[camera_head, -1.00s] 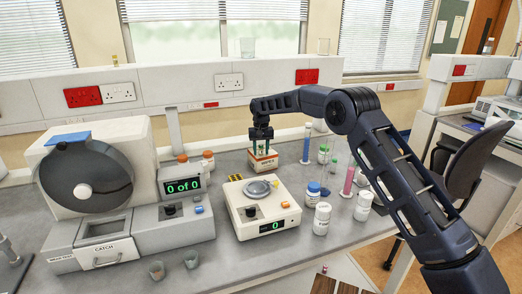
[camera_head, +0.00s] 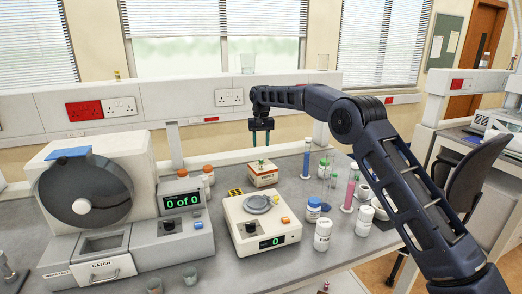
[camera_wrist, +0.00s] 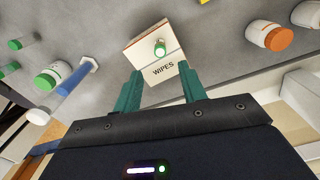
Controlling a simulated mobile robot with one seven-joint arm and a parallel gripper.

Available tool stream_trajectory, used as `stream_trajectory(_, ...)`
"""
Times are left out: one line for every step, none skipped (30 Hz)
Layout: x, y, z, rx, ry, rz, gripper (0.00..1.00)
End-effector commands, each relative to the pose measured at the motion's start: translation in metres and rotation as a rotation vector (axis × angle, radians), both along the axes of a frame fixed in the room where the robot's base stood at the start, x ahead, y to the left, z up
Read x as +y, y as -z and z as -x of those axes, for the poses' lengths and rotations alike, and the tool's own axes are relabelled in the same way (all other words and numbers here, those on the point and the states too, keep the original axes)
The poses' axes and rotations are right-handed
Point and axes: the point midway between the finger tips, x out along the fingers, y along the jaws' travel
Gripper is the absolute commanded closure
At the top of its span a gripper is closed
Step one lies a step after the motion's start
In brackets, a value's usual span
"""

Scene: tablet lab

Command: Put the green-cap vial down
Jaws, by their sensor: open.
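The small green-cap vial (camera_head: 262,162) is on top of the white and orange wipes box (camera_head: 264,178). In the wrist view the vial (camera_wrist: 160,48) shows on the lid of the box (camera_wrist: 136,50) and looks upright, with nothing touching it. My gripper (camera_head: 261,143) is above the box, clear of the vial. In the wrist view its two teal fingers (camera_wrist: 160,72) are apart with nothing between them.
A balance (camera_head: 280,238) reading 0 stands in front of the box. Left is a counting machine (camera_head: 88,195) with orange-capped bottles (camera_head: 208,170) behind its display. Right of the box are a blue cylinder (camera_head: 306,160), a pink cylinder (camera_head: 349,192) and white bottles (camera_head: 322,236).

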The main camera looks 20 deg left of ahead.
Motion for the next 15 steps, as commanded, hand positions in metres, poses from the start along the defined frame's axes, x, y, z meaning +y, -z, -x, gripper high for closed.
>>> stream_trajectory(0.000, -0.003, 0.000, 0.000, 0.000, 0.000, 0.59)
stream_trajectory(0.000, -0.004, 0.000, 0.001, 0.000, 0.001, 0.59)
stream_trajectory(0.000, -0.006, 0.000, 0.000, 0.000, 0.000, 0.59)
stream_trajectory(0.000, -0.006, 0.000, 0.000, 0.000, 0.000, 0.59)
stream_trajectory(0.000, -0.007, 0.000, 0.000, 0.000, 0.000, 0.59)
stream_trajectory(0.000, -0.007, 0.000, 0.000, 0.000, 0.000, 0.59)
stream_trajectory(0.000, -0.007, 0.000, 0.000, 0.000, 0.000, 0.59)
stream_trajectory(0.000, -0.007, 0.000, 0.000, 0.000, 0.000, 0.59)
stream_trajectory(0.000, -0.007, 0.000, 0.000, 0.000, 0.000, 0.59)
stream_trajectory(0.000, -0.007, 0.000, 0.000, 0.000, 0.000, 0.59)
stream_trajectory(-0.001, -0.008, 0.000, 0.000, 0.000, 0.000, 0.59)
stream_trajectory(-0.002, -0.009, -0.001, -0.001, 0.002, -0.001, 0.59)
stream_trajectory(-0.005, -0.011, -0.002, -0.002, 0.003, -0.001, 0.59)
stream_trajectory(-0.008, -0.014, -0.004, -0.003, 0.006, -0.002, 0.59)
stream_trajectory(-0.015, -0.020, -0.007, -0.006, 0.010, -0.005, 0.59)
